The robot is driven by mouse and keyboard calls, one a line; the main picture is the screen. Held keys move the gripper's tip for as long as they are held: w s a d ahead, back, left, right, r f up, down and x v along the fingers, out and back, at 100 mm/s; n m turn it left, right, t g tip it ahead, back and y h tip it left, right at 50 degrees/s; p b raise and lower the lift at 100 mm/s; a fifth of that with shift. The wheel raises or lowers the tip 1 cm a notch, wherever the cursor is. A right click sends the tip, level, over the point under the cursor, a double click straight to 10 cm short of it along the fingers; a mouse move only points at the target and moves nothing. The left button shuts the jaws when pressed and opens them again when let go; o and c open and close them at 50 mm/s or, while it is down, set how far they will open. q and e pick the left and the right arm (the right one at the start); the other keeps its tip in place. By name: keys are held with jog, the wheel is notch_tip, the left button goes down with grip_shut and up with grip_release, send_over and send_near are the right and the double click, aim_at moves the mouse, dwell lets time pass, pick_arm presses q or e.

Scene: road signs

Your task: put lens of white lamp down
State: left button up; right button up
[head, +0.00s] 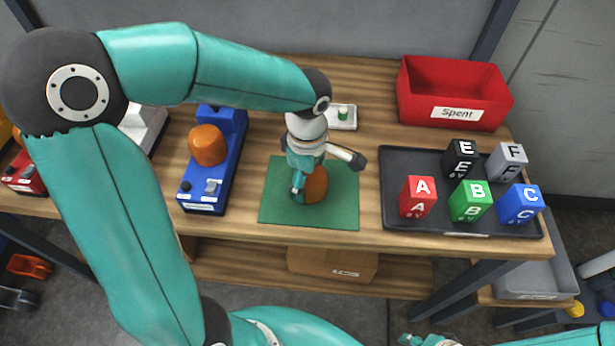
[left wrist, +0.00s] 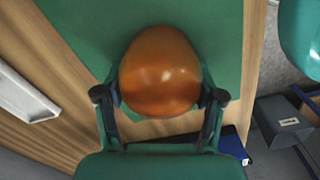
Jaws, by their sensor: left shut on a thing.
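My left gripper (head: 308,190) is shut on an orange lens (head: 316,186) over the green mat (head: 280,205). In the left wrist view the orange lens (left wrist: 160,75) sits between both fingertips, with the green mat (left wrist: 90,25) behind it. I cannot tell whether the lens touches the mat. The white lamp (head: 146,124) stands at the left of the bench, partly hidden behind my left arm; no lens shows on its visible part. Part of my right arm's end (head: 430,340) shows at the bottom edge, too cut off to read its fingers.
A blue lamp (head: 213,170) with its own orange lens stands left of the mat. A small white tray (head: 343,124) with a green piece is behind the mat. A dark tray (head: 400,165) of lettered blocks and a red "Spent" bin (head: 425,97) are at right.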

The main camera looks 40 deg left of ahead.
pick_arm(q)
jog(key=o, duration=1.1)
jog(key=shift+r, duration=0.1)
jog(key=shift+r+p, duration=0.25)
jog(key=shift+p, duration=0.25)
jog(key=shift+r, duration=0.4)
notch_tip(320, 180, up, 11)
jog(key=shift+r+p, duration=0.1)
jog(key=shift+p, duration=0.25)
